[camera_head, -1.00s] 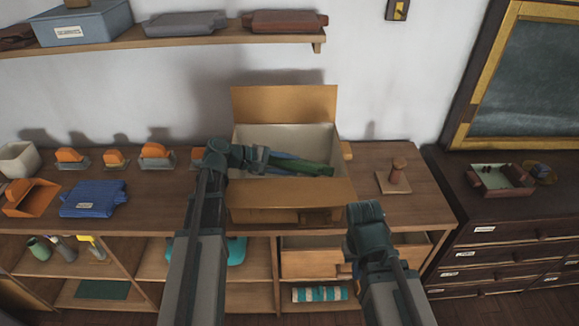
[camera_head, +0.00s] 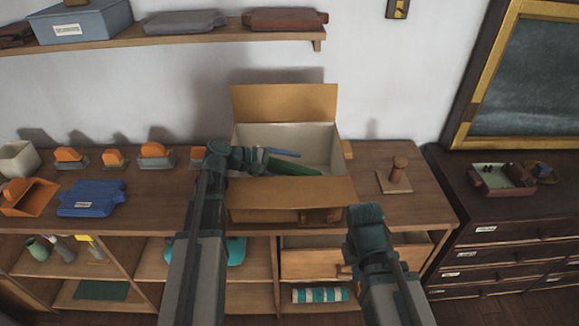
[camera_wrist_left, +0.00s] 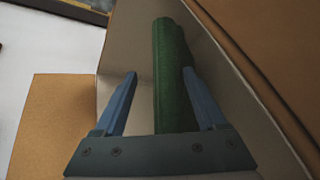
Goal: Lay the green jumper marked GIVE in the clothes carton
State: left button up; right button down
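The clothes carton (camera_head: 285,103) stands open on the wooden counter, with its flaps spread and a pale inside. The green jumper (camera_head: 295,169) lies in it as a long narrow roll; no GIVE mark shows. My left gripper (camera_head: 290,160) reaches into the carton from the left. In the left wrist view its blue fingers (camera_wrist_left: 160,85) are apart. The jumper (camera_wrist_left: 172,70) lies between them, close to the right finger, with a gap at the left finger. My right wrist (camera_head: 366,225) is in front of the counter; its fingers cannot be made out.
A blue folded item (camera_head: 92,198), an orange dustpan-like tray (camera_head: 30,197) and several orange-topped things stand on the counter left of the carton. A wooden peg on a base (camera_head: 397,172) stands to the right. Shelves lie below, and a dark chest of drawers is at right.

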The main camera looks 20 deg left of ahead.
pick_arm(q)
jog(key=shift+r, duration=0.35)
jog(key=shift+r+p, duration=0.5)
jog(key=shift+p, duration=0.25)
jog(key=p+v, duration=0.4)
jog(key=v, duration=0.7)
jog(key=shift+s+a+p, duration=0.2)
jog(key=shift+a+p, duration=0.1)
jog(key=shift+a, duration=0.1)
